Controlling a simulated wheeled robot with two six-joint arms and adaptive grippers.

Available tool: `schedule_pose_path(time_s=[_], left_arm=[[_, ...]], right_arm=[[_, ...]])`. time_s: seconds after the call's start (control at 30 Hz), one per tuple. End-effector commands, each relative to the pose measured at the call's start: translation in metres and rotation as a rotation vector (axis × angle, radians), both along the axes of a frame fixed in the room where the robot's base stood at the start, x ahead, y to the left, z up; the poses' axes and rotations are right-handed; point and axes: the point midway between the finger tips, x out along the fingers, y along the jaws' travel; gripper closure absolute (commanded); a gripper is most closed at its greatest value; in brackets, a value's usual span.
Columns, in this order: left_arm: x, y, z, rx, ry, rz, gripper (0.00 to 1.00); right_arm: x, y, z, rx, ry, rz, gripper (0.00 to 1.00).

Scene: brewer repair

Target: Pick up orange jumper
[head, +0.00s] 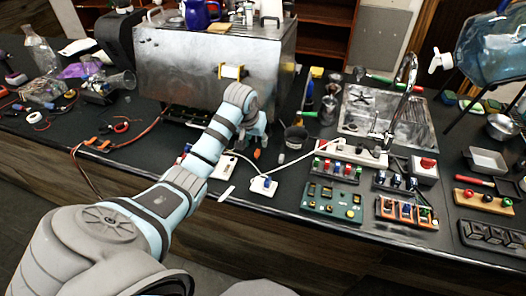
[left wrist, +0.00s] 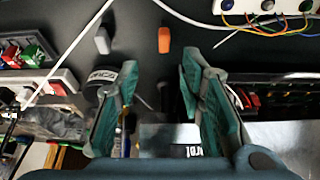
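The orange jumper (head: 256,154) is a small orange piece on the dark worktop, in front of the metal brewer (head: 205,65). In the left wrist view the orange jumper (left wrist: 163,38) lies beyond the fingertips, roughly between the two finger lines. My left gripper (head: 262,136) is just above and behind it in the head view. In the left wrist view my left gripper (left wrist: 158,68) has its two teal-padded fingers spread apart with nothing between them. The jumper is apart from both fingers. My right gripper is not in view.
A pale small piece (left wrist: 103,40) lies beside the jumper. A black cup (head: 296,137) stands to the right. A white cable (head: 290,163) crosses the worktop nearby. Switch boards (head: 333,201) and a sink (head: 385,115) are on the right.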

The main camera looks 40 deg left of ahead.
Motion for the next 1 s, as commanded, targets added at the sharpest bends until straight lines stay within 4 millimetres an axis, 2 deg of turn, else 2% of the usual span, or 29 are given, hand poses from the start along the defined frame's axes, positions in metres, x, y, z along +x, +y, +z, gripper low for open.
schedule_pose_path(time_s=[0.07,0.23,0.4,0.5,0.67,0.9,1.0], left_arm=[[0.006,0.003,-0.018,-0.001,0.006,0.004,0.64],[0.017,0.005,-0.041,0.0,0.008,0.002,0.64],[0.032,0.007,-0.073,-0.001,0.007,-0.001,0.64],[0.034,0.008,-0.08,0.001,0.006,-0.003,0.64],[0.035,0.009,-0.079,0.003,0.005,-0.003,0.64],[0.034,0.009,-0.079,0.002,0.006,-0.003,1.0],[0.034,0.009,-0.079,0.002,0.006,-0.003,1.0]], right_arm=[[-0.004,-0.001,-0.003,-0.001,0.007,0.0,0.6],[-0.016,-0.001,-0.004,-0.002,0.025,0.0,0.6],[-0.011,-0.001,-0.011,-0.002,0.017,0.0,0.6],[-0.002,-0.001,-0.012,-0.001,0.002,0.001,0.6],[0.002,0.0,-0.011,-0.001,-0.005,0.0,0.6],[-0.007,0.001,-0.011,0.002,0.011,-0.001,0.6],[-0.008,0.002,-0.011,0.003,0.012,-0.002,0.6]])
